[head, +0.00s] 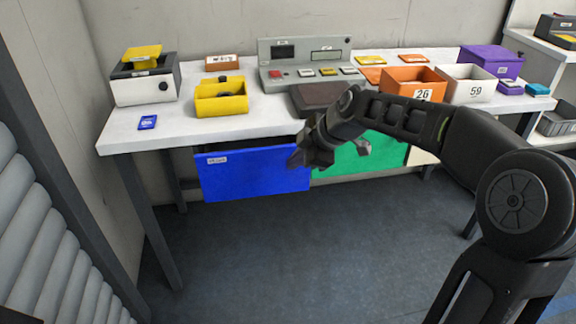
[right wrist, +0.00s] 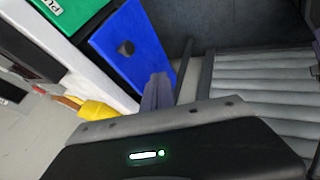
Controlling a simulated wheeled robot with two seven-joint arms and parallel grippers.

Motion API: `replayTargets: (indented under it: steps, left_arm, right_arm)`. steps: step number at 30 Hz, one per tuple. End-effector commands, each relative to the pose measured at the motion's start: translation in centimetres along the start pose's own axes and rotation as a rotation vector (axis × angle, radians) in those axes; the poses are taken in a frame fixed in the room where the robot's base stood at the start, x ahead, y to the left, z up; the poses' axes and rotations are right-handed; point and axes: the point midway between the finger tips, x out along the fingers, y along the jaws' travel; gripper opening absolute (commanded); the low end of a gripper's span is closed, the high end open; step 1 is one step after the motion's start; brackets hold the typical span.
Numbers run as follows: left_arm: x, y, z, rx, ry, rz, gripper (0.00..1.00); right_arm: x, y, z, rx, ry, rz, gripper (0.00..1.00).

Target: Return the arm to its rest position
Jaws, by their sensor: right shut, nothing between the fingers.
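My right gripper (head: 304,160) is in front of the table's front edge, at the height of the blue bin (head: 240,172) and beside the green bin (head: 350,158). It is shut and empty. In the right wrist view the shut fingers (right wrist: 158,92) show near the middle, with the blue bin (right wrist: 130,48) just beyond them. I cannot tell whether they touch the bin. My right arm comes in from the right in the head view and hides part of the green bin and the table edge. My left gripper is in neither view.
The white table (head: 185,125) carries a grey scanner console (head: 310,62), a yellow bin (head: 222,100), orange bin 26 (head: 412,85), white bin 59 (head: 470,85) and a purple bin (head: 490,60). A blue card (head: 148,122) lies at its left front. A roller shutter (head: 45,235) stands at left. The floor in front is clear.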

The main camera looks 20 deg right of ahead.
Motion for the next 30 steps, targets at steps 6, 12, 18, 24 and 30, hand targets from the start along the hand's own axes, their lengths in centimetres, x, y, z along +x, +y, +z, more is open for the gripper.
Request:
replayTargets:
  steps: [6,12,18,24,30]
  left_arm:
    - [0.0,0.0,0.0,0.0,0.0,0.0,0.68]
    - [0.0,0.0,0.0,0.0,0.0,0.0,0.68]
    - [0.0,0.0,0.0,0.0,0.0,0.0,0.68]
    - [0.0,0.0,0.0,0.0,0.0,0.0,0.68]
    - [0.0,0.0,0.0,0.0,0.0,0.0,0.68]
  right_arm:
    - [-0.5,0.0,0.0,0.0,0.0,-0.001,0.0]
    - [-0.5,0.0,0.0,0.0,0.0,-0.001,0.0]
    - [-0.5,0.0,0.0,0.003,0.0,-0.001,0.0]
    - [-0.5,1.1,0.1,0.138,0.002,0.047,0.0]
    - [3.6,1.2,2.0,0.595,0.023,0.168,0.0]
